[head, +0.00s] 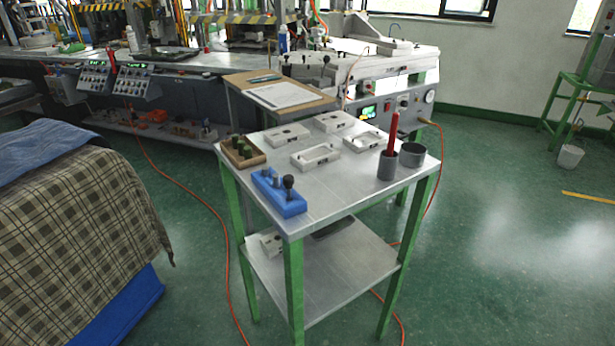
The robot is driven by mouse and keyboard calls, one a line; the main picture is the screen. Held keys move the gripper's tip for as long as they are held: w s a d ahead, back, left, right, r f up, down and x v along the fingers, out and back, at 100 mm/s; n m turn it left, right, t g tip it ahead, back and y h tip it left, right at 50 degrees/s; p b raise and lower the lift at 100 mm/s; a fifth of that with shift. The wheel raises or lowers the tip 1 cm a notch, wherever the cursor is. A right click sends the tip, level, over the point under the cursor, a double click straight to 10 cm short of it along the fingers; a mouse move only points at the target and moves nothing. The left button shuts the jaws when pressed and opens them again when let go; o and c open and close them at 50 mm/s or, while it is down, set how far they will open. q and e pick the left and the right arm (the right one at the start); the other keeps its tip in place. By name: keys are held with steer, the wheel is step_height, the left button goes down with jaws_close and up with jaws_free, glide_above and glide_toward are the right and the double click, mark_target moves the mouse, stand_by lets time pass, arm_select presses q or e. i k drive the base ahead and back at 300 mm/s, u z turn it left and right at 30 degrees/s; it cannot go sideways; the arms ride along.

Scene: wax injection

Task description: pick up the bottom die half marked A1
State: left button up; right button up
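Several pale grey die halves lie on the metal top of a small green-legged table. One die half (287,135) is at the back left and another die half (334,121) is at the back. A third die half (315,157) with a recessed top is nearer the middle, and another recessed one (368,140) is to its right. A further pale block (271,243) sits on the lower shelf, partly hidden. Small dark marks show on the blocks, but they are too small to read, so I cannot tell which is A1. Neither gripper is in view.
On the table top (345,190) stand a blue holder (279,196), a wooden box (242,154) with green items, a grey cup (387,167) with a red stick, and an empty dark cup (412,155). The table's front middle is clear. A plaid-covered item (75,230) is at left.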

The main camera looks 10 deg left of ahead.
mark_target(306, 160)
steer(key=z, duration=0.05)
steer(key=k, duration=0.8)
steer(key=u, duration=0.8)
steer(key=i, duration=0.85)
steer(key=u, duration=0.55)
steer(key=i, duration=0.8)
steer(key=z, duration=0.65)
steer(key=i, duration=0.8)
steer(key=z, duration=1.05)
steer(key=i, duration=0.25)
steer(key=z, duration=0.1)
